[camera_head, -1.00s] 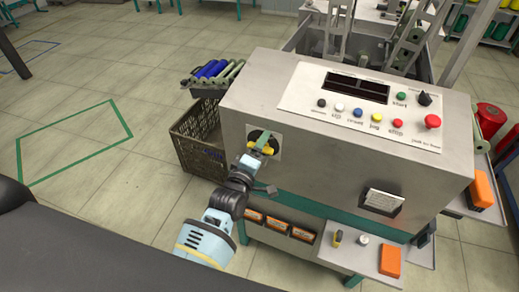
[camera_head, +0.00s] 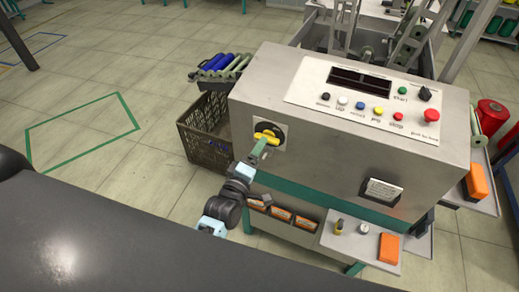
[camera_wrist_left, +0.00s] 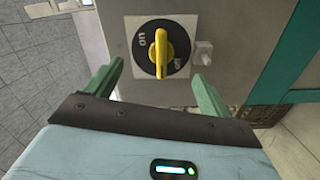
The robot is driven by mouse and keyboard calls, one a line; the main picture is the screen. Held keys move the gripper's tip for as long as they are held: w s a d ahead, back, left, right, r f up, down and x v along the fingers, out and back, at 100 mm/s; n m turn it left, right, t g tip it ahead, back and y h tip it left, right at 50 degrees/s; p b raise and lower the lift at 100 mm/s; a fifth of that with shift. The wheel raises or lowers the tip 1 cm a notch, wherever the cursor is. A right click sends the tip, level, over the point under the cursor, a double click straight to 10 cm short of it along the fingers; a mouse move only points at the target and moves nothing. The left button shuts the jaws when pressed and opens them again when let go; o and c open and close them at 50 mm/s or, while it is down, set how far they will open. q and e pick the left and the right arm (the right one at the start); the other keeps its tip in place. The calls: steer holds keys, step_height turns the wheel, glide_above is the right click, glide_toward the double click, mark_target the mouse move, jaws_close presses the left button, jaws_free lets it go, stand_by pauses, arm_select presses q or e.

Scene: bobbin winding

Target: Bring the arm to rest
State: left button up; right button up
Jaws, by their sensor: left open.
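My left gripper (camera_head: 258,151) is open and empty in front of the machine's rotary switch. In the left wrist view its two green fingers (camera_wrist_left: 157,72) stand apart on either side of the switch, and a gap seems to lie between them and it. The yellow switch knob (camera_wrist_left: 160,52) sits on a black dial marked on and off. It stands upright in the wrist view; which mark it points to I cannot tell. In the head view the yellow knob (camera_head: 266,134) shows just beyond the fingers. My right gripper is not in view.
The grey machine (camera_head: 330,150) with its button panel (camera_head: 362,100) fills the middle and right. A dark crate (camera_head: 205,140) stands left of it, below a tray of blue and green bobbins (camera_head: 215,64). A small shelf (camera_head: 350,250) juts out at the front. Floor at left is clear.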

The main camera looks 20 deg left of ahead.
arm_select(q)
steer(key=shift+s+a+f, duration=0.1)
steer(key=shift+s, duration=1.05)
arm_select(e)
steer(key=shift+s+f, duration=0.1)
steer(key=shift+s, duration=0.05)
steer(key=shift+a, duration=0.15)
arm_select(q)
steer(key=s+a+f+m+g, duration=0.1)
steer(key=s+f+m+g, duration=0.1)
steer(key=s+f+m, duration=0.3)
steer(key=s+a+f+m+g, duration=0.1)
steer(key=s+f+m+g, duration=0.2)
steer(key=s, duration=0.9)
steer(key=s+a+f+m+g, duration=0.2)
steer(key=s+f+m+g, duration=0.1)
steer(key=s+f+m, duration=0.5)
steer(key=shift+s+f, duration=0.6)
steer(key=shift+s, duration=0.15)
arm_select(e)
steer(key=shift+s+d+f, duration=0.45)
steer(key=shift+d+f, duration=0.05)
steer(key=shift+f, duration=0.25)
arm_select(q)
steer(key=shift+w, duration=0.1)
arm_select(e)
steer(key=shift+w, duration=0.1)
